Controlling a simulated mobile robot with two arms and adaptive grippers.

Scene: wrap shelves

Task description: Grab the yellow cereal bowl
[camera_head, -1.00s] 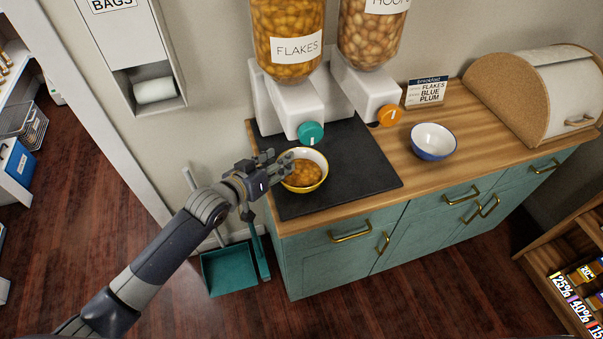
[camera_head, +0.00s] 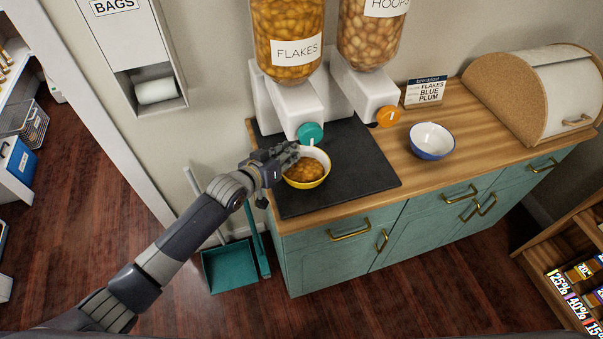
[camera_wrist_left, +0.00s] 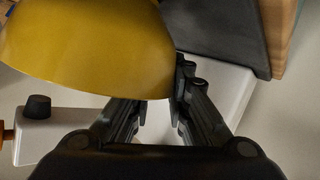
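The yellow cereal bowl (camera_head: 307,182), filled with orange-brown flakes, stands upright on the dark mat below the flakes dispenser. My left gripper (camera_head: 291,154) is at the bowl's upper-left rim in the head view, with its fingers overlapping the rim. In the left wrist view the bowl's yellow side (camera_wrist_left: 85,45) fills the upper left. There the left gripper's fingers (camera_wrist_left: 155,105) are apart with a gap between them. The bowl hides the tip of one finger, and the other lies beside the bowl's edge. Contact cannot be told. My right gripper is not in view.
The flakes dispenser (camera_head: 290,100) with a teal knob (camera_head: 310,133) stands close above the bowl. The dark mat (camera_head: 350,178) has free room to the right. A blue-white bowl (camera_head: 432,141), a menu card (camera_head: 426,91) and a bread box (camera_head: 530,90) stand farther right on the wooden counter.

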